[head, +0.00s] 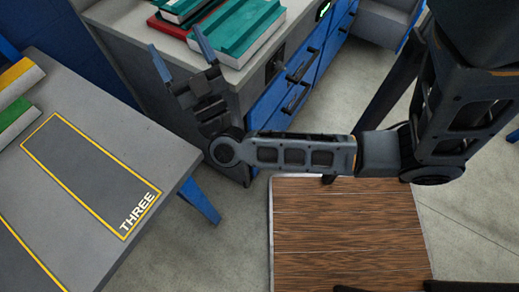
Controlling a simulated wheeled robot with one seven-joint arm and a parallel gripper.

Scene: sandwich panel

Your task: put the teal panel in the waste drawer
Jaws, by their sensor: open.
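Blue drawers (271,104) with dark handles are in the cabinet front and look shut. I cannot tell which is the waste drawer.
A grey table (90,120) at the left has yellow-outlined areas, one marked THREE. Yellow-edged and green-edged panels (17,122) lie at its far left. A wood-patterned board (345,235) is low in front. Grey floor is clear at the right.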

